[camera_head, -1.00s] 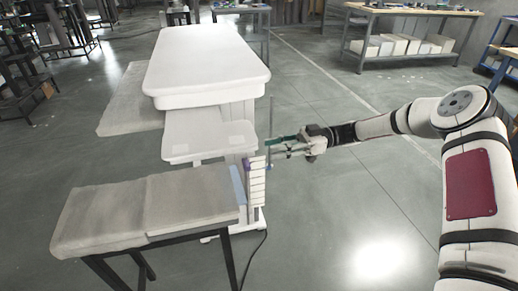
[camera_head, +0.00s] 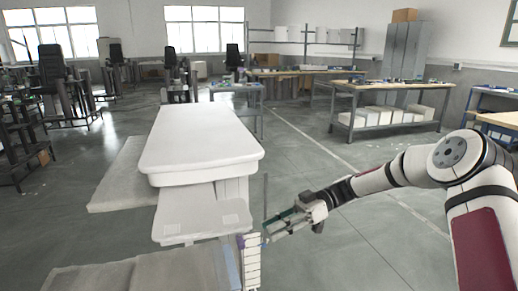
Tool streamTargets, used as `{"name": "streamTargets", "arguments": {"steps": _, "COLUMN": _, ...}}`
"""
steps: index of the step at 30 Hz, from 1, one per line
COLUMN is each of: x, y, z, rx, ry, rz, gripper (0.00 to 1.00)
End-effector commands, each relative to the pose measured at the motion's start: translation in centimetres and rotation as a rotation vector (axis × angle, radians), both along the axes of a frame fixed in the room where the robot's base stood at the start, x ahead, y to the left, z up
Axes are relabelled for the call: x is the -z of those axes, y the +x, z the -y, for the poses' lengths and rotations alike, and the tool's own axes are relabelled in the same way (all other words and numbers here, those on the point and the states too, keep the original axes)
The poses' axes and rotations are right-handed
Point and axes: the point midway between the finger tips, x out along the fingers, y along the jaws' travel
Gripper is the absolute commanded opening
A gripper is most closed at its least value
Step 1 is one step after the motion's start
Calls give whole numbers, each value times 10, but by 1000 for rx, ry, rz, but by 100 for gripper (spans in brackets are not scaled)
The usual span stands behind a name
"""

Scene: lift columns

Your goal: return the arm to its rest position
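My arm (camera_head: 390,178) reaches in from the right edge of the head view, bent at a joint and stretched left. My gripper (camera_head: 272,231) is at its end, beside a pale segmented column-like piece (camera_head: 250,264) at the right end of the low grey bench. The fingers point left and a dark green part shows at them. They look spread apart, but they are small and I cannot tell whether they touch the column piece or hold anything.
A large white padded table (camera_head: 200,140) with a lower white step (camera_head: 202,220) stands left of my gripper. The low grey bench (camera_head: 140,275) is at the bottom. Workbenches (camera_head: 385,95) stand at the back right. The floor (camera_head: 340,255) below my arm is clear.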

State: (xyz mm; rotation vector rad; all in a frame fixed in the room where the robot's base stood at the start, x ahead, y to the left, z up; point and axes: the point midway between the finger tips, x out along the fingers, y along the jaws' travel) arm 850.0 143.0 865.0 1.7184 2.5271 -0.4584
Motion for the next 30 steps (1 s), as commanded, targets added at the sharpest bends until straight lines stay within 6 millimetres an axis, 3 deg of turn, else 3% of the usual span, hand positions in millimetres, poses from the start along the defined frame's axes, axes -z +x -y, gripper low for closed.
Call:
{"name": "streamTargets", "arguments": {"steps": 6, "x": -33, "y": -49, "z": 0, "rx": -28, "ry": -353, "rz": -129, "gripper": 30}}
{"name": "streamTargets", "arguments": {"steps": 14, "x": -67, "y": -107, "z": 16, "rx": 77, "ry": -747, "rz": -254, "gripper": 30}}
{"name": "streamTargets", "arguments": {"steps": 21, "x": -98, "y": -163, "z": 40, "rx": 284, "ry": -1052, "rz": -337, "gripper": 30}}
{"name": "streamTargets", "arguments": {"steps": 30, "x": -130, "y": -237, "z": 75, "rx": 657, "ry": -1300, "rz": -421, "gripper": 30}}
